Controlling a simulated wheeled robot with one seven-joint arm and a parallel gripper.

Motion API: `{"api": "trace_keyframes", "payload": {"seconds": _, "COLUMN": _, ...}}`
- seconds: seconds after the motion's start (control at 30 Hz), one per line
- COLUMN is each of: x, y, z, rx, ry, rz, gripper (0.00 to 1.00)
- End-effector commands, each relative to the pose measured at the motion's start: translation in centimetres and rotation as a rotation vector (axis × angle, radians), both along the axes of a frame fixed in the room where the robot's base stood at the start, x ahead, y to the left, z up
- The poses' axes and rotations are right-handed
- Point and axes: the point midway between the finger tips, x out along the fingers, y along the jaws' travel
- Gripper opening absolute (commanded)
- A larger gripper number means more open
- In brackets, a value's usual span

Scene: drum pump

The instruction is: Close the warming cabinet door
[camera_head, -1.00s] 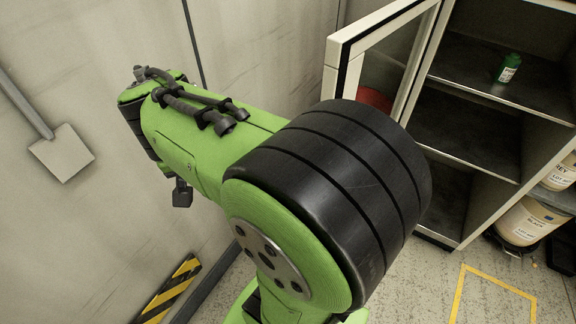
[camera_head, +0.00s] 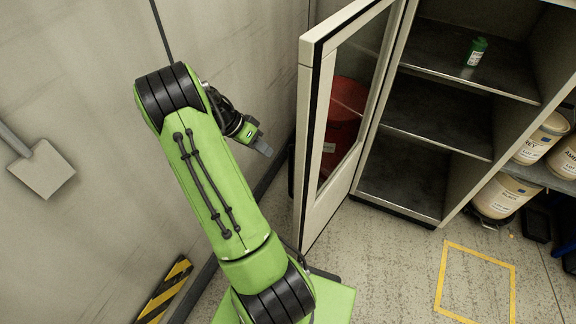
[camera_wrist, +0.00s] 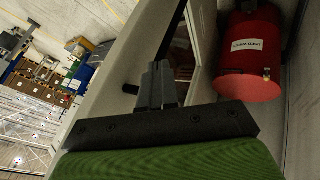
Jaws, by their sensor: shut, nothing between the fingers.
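The warming cabinet (camera_head: 424,178) stands at the right with its shelves exposed. Its door (camera_head: 316,140), a pale frame around a glass pane, stands open, swung out towards the wall side. A green bottle (camera_head: 476,52) stands on the upper shelf. My gripper (camera_head: 264,150) is left of the door's free edge, between door and wall, apart from the door in the head view. In the wrist view my gripper (camera_wrist: 158,72) is shut and empty. A pale panel, seemingly the door (camera_wrist: 128,55), lies just beyond the fingers; contact cannot be told.
A red drum (camera_head: 345,112) shows through the door glass, and a red labelled cylinder (camera_wrist: 250,50) in the wrist view. The grey wall (camera_head: 80,90) is close on the left. Labelled tubs (camera_head: 505,196) stand right of the cabinet. The floor before the cabinet is clear.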

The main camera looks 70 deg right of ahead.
Motion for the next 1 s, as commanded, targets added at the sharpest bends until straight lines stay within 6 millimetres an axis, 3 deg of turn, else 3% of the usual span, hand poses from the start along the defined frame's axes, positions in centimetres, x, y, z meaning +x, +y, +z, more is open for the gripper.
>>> {"api": "trace_keyframes", "payload": {"seconds": 0.27, "x": -3.5, "y": -1.3, "z": -5.1, "rx": 0.005, "ry": 0.001, "rz": 0.000, "gripper": 0.00}}
{"api": "trace_keyframes", "payload": {"seconds": 0.5, "x": -6.7, "y": -0.3, "z": -4.7, "rx": 0.004, "ry": -0.001, "rz": 0.003, "gripper": 0.00}}
{"api": "trace_keyframes", "payload": {"seconds": 1.0, "x": -7.1, "y": -0.2, "z": -4.8, "rx": 0.003, "ry": -0.001, "rz": 0.011, "gripper": 0.00}}
